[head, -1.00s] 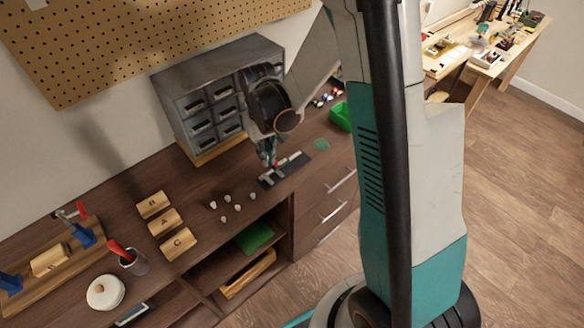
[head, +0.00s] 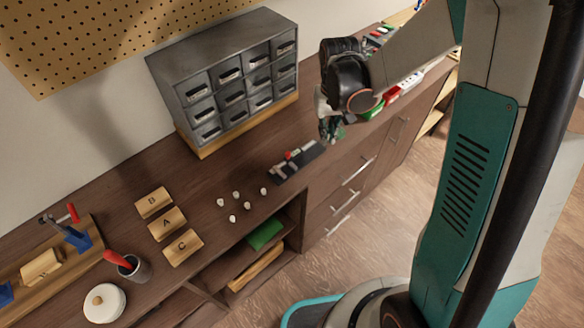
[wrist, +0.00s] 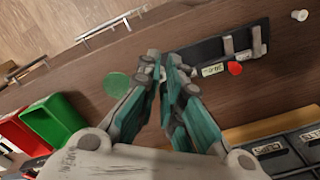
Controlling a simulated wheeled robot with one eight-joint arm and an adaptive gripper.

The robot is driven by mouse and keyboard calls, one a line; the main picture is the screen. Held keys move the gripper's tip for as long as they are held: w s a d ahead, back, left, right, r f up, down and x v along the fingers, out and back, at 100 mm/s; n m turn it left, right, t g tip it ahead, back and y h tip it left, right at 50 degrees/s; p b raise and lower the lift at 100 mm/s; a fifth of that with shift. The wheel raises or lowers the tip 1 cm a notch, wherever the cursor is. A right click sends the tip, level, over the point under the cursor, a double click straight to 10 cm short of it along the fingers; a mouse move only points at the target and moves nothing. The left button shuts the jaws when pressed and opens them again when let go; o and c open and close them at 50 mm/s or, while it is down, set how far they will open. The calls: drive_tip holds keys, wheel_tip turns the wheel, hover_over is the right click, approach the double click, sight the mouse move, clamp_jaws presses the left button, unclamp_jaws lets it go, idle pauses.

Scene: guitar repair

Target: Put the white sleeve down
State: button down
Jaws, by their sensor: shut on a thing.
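My gripper (head: 328,136) is over the wooden worktop, just past the right end of a dark strip (head: 283,174). In the wrist view my gripper (wrist: 166,72) has its teal fingers close together. A small pale piece, which looks like the white sleeve (wrist: 162,73), shows between the fingertips, mostly hidden by them. The dark strip (wrist: 200,52) carries grey upright parts, a small label and a red piece (wrist: 235,68). I cannot tell the sleeve's height above the worktop.
Several small white pieces (head: 234,205) stand on the worktop left of the strip. Wooden blocks marked B, A and C (head: 167,223) lie farther left. A grey drawer cabinet (head: 230,85) stands behind. Green (wrist: 55,122) and red (wrist: 20,135) bins are near my gripper.

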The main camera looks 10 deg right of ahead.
wheel_tip(320, 180, up, 14)
drive_tip(key=m+p, duration=0.2)
drive_tip(key=p, duration=0.2)
hover_over(288, 172)
wheel_tip(288, 172, down, 20)
drive_tip(key=b, duration=1.4)
drive_tip(key=shift+w+f, duration=0.1)
drive_tip(key=shift+f, duration=0.05)
drive_tip(key=shift+f+b, duration=0.35)
drive_tip(key=shift+b, duration=0.15)
drive_tip(key=shift+f, duration=0.15)
